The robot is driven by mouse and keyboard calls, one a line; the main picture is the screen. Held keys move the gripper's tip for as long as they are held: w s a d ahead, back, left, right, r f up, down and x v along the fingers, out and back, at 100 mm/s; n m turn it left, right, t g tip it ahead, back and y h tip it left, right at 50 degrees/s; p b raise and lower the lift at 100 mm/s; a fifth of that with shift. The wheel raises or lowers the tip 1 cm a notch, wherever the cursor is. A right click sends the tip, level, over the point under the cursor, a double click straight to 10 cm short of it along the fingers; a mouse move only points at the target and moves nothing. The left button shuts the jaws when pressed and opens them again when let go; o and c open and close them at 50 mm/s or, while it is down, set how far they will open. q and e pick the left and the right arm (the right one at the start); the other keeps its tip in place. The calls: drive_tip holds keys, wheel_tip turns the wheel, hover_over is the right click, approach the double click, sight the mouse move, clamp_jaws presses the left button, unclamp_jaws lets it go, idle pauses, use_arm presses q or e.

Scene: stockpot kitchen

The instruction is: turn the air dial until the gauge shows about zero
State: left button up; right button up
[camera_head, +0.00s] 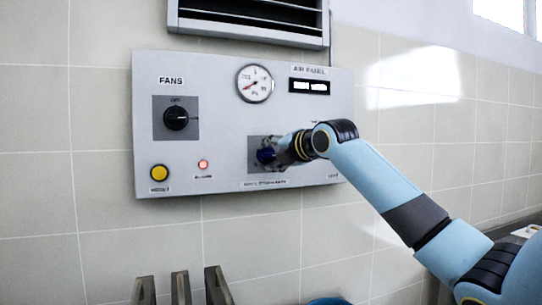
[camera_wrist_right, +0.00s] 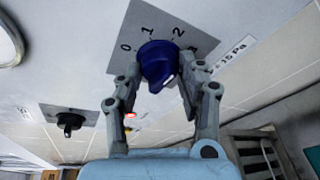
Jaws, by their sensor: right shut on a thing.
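The blue air dial (camera_wrist_right: 157,62) sits on a grey plate marked 0, 1 and 2 in the right wrist view. My right gripper (camera_wrist_right: 160,88) is shut on it, one finger on each side. A pale mark shows on the dial's near lower side. In the head view the dial (camera_head: 266,156) is partly hidden by my right gripper (camera_head: 272,152). The round gauge (camera_head: 255,83) is above the dial on the grey panel. Its red needle points to the lower left; the small numbers are hard to read. My left gripper is not in view.
The panel (camera_head: 225,110) also carries a black fans knob (camera_head: 176,117), a yellow button (camera_head: 159,173), a lit red lamp (camera_head: 203,164) and a small dark display (camera_head: 309,87). A vent (camera_head: 250,20) is above. Dark upright posts (camera_head: 181,288) stand below the panel.

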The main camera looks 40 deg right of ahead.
drive_tip(key=m, duration=0.1)
drive_tip(key=m+b, duration=0.1)
drive_tip(key=m+t, duration=0.1)
drive_tip(key=m, duration=0.1)
drive_tip(key=shift+f+y, duration=0.25)
drive_tip(key=shift+y, duration=0.15)
drive_tip(key=m+t+b, duration=0.1)
drive_tip(key=m, duration=0.2)
drive_tip(key=shift+d+b, duration=0.1)
drive_tip(key=shift+b, duration=0.25)
drive_tip(key=m+t, duration=0.1)
drive_tip(key=m, duration=0.1)
drive_tip(key=shift+m+b, duration=0.4)
drive_tip(key=m, duration=0.2)
drive_tip(key=shift+m+t, duration=0.4)
drive_tip(key=shift+f+m+t+h, duration=0.1)
drive_tip(key=shift+m+t+h, duration=0.35)
drive_tip(key=shift+m, duration=1.55)
drive_tip(key=o, duration=1.1)
drive_tip(key=shift+o, duration=0.2)
